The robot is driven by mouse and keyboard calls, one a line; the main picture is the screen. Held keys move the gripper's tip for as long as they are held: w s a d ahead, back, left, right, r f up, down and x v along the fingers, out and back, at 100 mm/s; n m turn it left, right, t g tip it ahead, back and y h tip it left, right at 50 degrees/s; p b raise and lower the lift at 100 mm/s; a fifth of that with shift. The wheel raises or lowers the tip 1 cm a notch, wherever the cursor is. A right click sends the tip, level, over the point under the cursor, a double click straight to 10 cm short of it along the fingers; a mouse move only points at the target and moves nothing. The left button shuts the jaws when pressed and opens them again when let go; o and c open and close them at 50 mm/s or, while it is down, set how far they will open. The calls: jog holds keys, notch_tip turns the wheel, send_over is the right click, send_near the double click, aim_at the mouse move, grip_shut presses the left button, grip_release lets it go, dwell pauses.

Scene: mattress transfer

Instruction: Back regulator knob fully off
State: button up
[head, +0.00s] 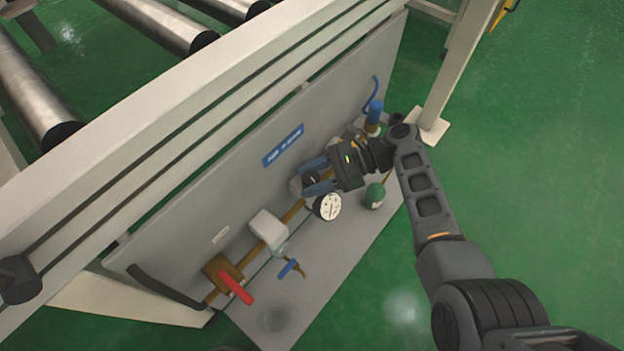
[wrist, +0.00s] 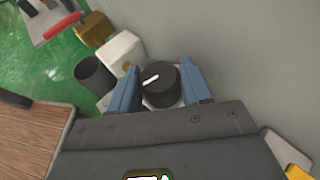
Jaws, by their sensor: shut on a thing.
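The regulator knob (wrist: 161,86) is a black round knob with a white pointer line, clear in the wrist view. In the head view the knob (head: 311,179) shows small and dark beside the fingers, on the regulator along the brass pipe. My gripper (wrist: 161,90) has its two blue fingers on either side of the knob, shut on it. In the head view my gripper (head: 314,178) reaches in from the right, fingers toward the panel. The regulator body under the knob is mostly hidden. A white round gauge (head: 327,206) sits just below the fingers.
The grey panel (head: 215,205) stands behind the pipe. A red-handled valve (head: 236,287), a white filter block (head: 268,228), a blue lever (head: 288,268) and a green cylinder (head: 374,196) are along the line. Rollers (head: 165,25) lie behind. Green floor (head: 560,200) is open at right.

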jog(key=shift+n+g+h+b, duration=0.4)
jog(key=shift+n+g+b, duration=0.35)
jog(key=shift+n+g, duration=0.5)
jog(key=shift+a+g, duration=0.1)
jog(key=shift+g, duration=0.15)
jog(key=o, duration=1)
jog(key=shift+w+r, duration=0.1)
jog(key=shift+r, duration=0.05)
